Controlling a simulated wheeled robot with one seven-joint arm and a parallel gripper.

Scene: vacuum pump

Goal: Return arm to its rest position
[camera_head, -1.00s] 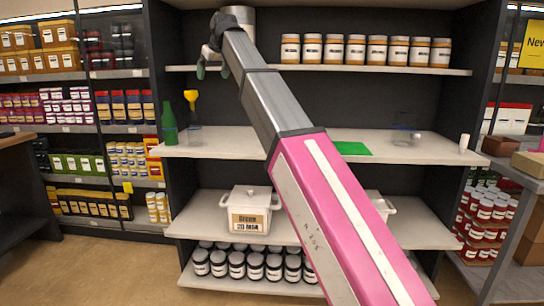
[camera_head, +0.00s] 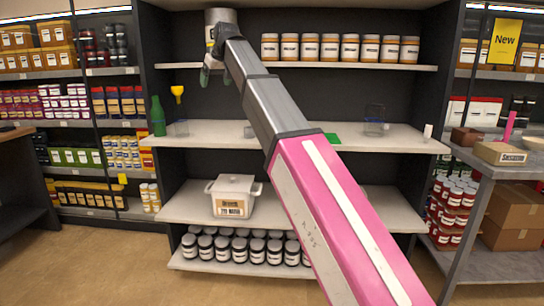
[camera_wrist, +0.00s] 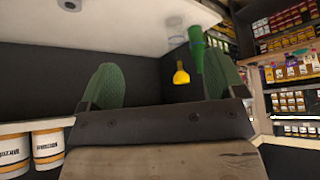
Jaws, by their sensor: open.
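My arm stretches from the lower right up to the upper left of the head view, in front of the shelf unit. Its pink link is nearest and the grey links lie beyond. My gripper (camera_head: 212,68) is small at the far end, by the left end of the upper shelf. In the wrist view my gripper (camera_wrist: 160,85) shows two green fingers spread apart with nothing between them. The wrist picture appears upside down. Past the fingers are a green bottle (camera_wrist: 196,48) and a yellow funnel (camera_wrist: 181,74).
The middle shelf (camera_head: 225,134) holds the green bottle (camera_head: 157,117), the yellow funnel (camera_head: 177,92), a green mat (camera_head: 332,139) and a clear vessel (camera_head: 375,120). Jars (camera_head: 340,48) line the upper shelf. A white pot (camera_head: 233,194) stands below. A side table (camera_head: 500,165) is at right.

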